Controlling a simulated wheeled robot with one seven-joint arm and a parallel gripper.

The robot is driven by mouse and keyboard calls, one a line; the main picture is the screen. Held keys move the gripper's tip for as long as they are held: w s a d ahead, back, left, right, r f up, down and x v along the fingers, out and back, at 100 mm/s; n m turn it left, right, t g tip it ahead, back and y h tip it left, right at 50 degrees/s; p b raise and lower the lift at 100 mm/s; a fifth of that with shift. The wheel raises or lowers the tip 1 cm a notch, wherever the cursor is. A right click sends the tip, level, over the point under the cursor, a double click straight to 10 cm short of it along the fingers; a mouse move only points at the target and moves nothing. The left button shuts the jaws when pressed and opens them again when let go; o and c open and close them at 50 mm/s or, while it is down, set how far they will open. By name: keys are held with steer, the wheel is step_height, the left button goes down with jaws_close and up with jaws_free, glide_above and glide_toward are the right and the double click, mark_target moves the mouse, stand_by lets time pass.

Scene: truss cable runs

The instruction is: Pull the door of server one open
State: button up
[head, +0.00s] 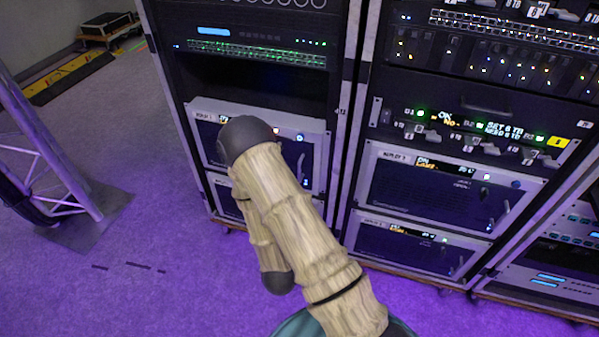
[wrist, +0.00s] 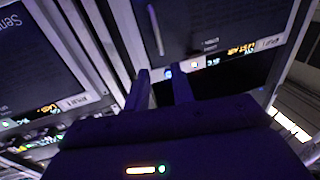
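Server one appears to be the upper silver-framed unit (head: 312,152) in the left rack; its small label is hard to read. Its dark door looks shut, and a curved handle (head: 300,168) stands at the door's right side. My arm covers the middle of the unit. In the wrist view, which is turned about upside down, a dark door (wrist: 205,22) with an upright bar handle (wrist: 155,30) fills the top middle. My gripper (wrist: 162,75) is open and empty, its fingertips apart and short of the handle. In the head view my gripper is hidden behind my arm.
A second unit sits just below, mostly hidden by my arm. The right rack (head: 363,60) holds similar units with handles, including one upper door (head: 430,195). A metal truss (head: 50,150) stands at the left. Purple floor lies clear between truss and racks.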

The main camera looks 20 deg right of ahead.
mark_target(299, 169)
steer(key=b+x, duration=1.1)
steer(key=x, duration=0.2)
steer(key=shift+w+d, duration=0.1)
steer(key=shift+w, duration=0.15)
jaws_close()
stand_by(0.4)
